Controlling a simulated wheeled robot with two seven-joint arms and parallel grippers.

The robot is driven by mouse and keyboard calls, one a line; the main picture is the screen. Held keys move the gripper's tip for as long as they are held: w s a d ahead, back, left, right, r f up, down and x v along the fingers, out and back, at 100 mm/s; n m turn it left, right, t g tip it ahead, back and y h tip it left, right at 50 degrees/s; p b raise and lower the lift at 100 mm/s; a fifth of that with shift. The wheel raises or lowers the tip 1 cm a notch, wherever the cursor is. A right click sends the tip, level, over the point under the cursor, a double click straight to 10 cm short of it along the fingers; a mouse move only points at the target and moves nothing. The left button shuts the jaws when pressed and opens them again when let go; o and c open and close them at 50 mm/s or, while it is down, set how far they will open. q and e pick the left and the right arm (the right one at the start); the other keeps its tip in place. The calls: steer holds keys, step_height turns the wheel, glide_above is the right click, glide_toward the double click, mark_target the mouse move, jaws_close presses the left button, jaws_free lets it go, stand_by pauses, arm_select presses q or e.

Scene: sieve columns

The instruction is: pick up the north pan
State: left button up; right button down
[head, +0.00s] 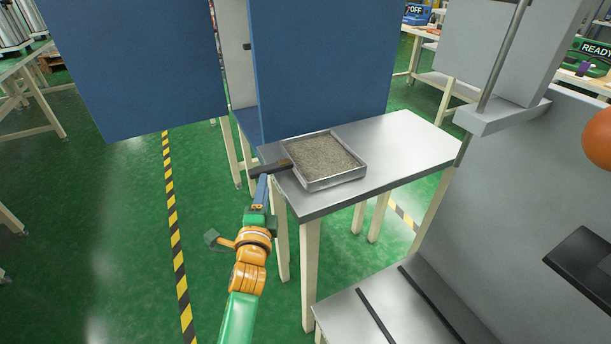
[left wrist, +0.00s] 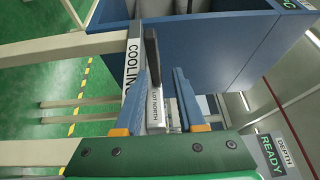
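A shallow metal pan (head: 340,182) full of grey-brown grains sits on the steel-topped table (head: 410,150). Its dark handle (head: 270,168) sticks out past the table's left edge. My left gripper (head: 260,190) is at the handle's outer end. In the left wrist view, its two blue fingers (left wrist: 162,100) are apart, with the handle (left wrist: 152,55) and a plate reading "LOT NORTH" (left wrist: 155,106) between them. A gap shows on the right finger's side; I cannot tell whether the left finger touches.
The table edge bears a "COOLING" label (left wrist: 132,65). Blue panels (head: 320,60) stand close behind the pan. A grey stand with a pole (head: 500,60) is at the right. The green floor left of the table is clear, with a yellow-black stripe (head: 175,240).

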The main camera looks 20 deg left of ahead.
mark_target(266, 170)
arm_select(q)
steer(key=shift+g, duration=0.3)
steer(key=x, duration=0.7)
steer(key=shift+a+f+b, duration=0.15)
steer(key=shift+f+b, duration=0.25)
jaws_close()
steer(key=shift+r, duration=0.1)
stand_by(0.4)
